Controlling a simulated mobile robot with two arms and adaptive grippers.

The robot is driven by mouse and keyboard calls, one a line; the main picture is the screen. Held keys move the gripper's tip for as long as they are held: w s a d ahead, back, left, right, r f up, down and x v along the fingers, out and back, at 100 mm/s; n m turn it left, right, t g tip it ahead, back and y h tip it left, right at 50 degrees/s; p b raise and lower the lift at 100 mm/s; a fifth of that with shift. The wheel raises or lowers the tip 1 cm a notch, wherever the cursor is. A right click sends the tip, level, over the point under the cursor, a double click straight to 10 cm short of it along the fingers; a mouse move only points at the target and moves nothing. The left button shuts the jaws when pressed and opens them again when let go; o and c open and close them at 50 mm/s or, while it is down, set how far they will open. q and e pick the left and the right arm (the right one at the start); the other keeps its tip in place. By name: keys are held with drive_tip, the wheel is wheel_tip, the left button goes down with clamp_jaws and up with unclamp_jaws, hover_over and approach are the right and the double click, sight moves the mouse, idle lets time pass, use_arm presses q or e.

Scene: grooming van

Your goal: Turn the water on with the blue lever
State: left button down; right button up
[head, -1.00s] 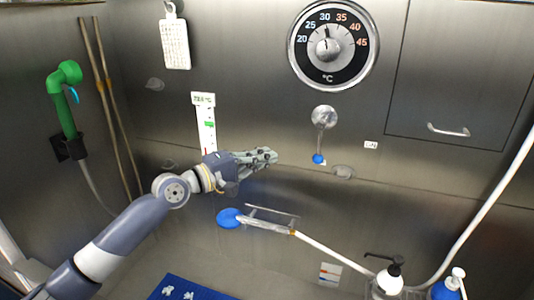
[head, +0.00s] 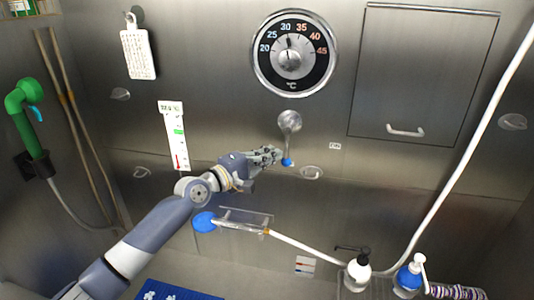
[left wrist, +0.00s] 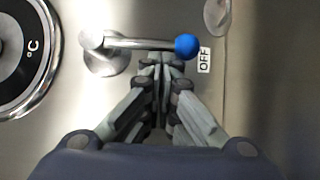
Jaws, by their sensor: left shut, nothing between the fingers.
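The water lever (head: 288,140) is a metal arm on a round base on the steel wall, hanging down to a blue ball tip (head: 287,162). In the left wrist view the lever arm (left wrist: 140,43) runs across to its blue ball (left wrist: 187,46), beside an "OFF" label (left wrist: 204,60). My left gripper (head: 277,154) is shut and empty, with its fingertips close beside the lever near the ball. In the left wrist view the shut fingertips (left wrist: 162,60) are just by the lever arm; I cannot tell whether they touch it. My right gripper is not in view.
A temperature dial (head: 294,53) is above the lever. A shower head with a blue face (head: 204,222) rests on a holder below. Pump bottles (head: 358,272) stand at the lower right. A green sprayer (head: 24,100) hangs at the left.

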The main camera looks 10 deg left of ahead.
use_arm(q)
drive_tip(key=shift+d+f+n+b, duration=0.15)
drive_tip(key=shift+d+n+b, duration=0.1)
drive_tip(key=shift+n+b, duration=0.2)
drive_tip(key=shift+s+d+f+t+b, duration=0.1)
drive_tip(key=shift+d+f+t+b, duration=0.1)
drive_tip(key=shift+t+b, duration=0.25)
drive_tip(key=shift+n, duration=0.25)
